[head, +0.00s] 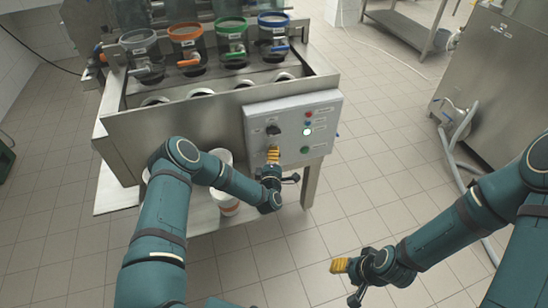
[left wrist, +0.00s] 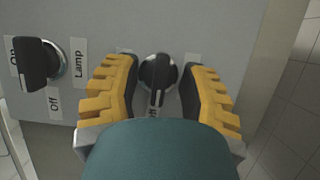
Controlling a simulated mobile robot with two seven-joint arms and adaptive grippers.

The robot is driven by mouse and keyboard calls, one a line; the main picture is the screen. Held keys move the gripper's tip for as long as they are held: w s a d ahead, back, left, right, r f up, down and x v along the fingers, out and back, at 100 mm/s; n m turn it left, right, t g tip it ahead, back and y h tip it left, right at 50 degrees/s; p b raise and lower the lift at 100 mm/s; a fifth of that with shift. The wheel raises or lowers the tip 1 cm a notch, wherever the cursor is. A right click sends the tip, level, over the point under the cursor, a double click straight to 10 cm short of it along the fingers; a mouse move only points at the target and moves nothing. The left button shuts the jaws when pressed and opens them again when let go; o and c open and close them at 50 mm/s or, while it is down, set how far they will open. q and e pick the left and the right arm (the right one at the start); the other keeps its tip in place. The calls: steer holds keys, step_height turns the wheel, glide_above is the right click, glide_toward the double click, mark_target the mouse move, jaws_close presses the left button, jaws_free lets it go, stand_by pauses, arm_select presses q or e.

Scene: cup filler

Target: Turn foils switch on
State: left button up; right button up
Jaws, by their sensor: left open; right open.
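The grey control panel (head: 318,122) is on the front right of the steel machine. In the left wrist view, a black rotary switch (left wrist: 158,78) sits between the two yellow fingers of my left gripper (left wrist: 158,92). Its handle points down toward a partly hidden label that seems to read "Off". Its name label is not readable, so I cannot confirm it is the foils switch. The left gripper (head: 272,155) is open, with a finger on each side of the switch. It hides this switch in the head view. My right gripper (head: 340,266) is open and empty, over the floor.
Another black switch (left wrist: 38,64), labelled "Lamp", sits close to the left finger; it also shows in the head view (head: 273,131). Lights and a green button (head: 305,150) are on the panel's right. White cups (head: 228,205) stand on the shelf below, near my left arm.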

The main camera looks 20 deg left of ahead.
arm_select(q)
steer(key=shift+w, duration=0.15)
jaws_close()
